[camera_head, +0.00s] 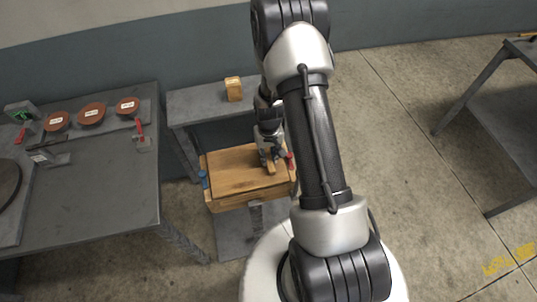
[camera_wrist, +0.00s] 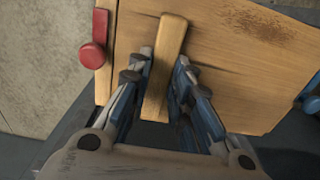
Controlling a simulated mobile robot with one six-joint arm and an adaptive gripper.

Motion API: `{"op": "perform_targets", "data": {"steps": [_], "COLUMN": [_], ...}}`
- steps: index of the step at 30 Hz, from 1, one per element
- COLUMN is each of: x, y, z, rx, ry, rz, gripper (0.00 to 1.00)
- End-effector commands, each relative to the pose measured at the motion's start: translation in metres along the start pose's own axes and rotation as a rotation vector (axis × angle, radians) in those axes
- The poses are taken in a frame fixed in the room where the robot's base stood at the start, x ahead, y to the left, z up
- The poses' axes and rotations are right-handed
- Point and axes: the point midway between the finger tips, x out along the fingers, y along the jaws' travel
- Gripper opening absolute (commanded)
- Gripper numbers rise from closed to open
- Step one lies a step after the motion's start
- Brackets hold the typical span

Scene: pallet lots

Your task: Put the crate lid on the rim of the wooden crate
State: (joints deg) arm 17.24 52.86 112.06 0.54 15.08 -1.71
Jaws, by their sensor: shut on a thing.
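The crate lid (camera_head: 236,171) is a flat wooden panel lying over the top of the wooden crate (camera_head: 246,203). In the wrist view the lid (camera_wrist: 245,65) fills the upper right, with a raised wooden bar handle (camera_wrist: 166,62). My gripper (camera_head: 268,160) is above the lid's right part. In the wrist view my gripper (camera_wrist: 160,85) has its fingers on both sides of the handle, shut on it. The lid seems level and close to the rim. I cannot tell whether it rests fully on the rim all round.
A red clamp (camera_wrist: 93,50) sits at one crate side and a blue clamp (camera_head: 203,179) at the other. A small wooden block (camera_head: 234,89) stands on the grey bench (camera_head: 205,105) behind. A left table (camera_head: 95,195) holds round discs and tools. Open floor lies right.

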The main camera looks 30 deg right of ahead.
Motion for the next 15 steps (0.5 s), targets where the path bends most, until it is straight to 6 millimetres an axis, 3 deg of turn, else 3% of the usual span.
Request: {"op": "perform_targets", "data": {"steps": [7, 8, 15], "x": [0.0051, 0.0052, 0.0049], "y": [0.0000, 0.0000, 0.0000], "z": [-0.0005, -0.0001, -0.0001], "rx": [0.000, 0.000, 0.000], "ry": [0.001, 0.000, 0.000], "rz": [0.000, 0.000, 0.000], "gripper": [0.00, 0.20, 0.36]}}
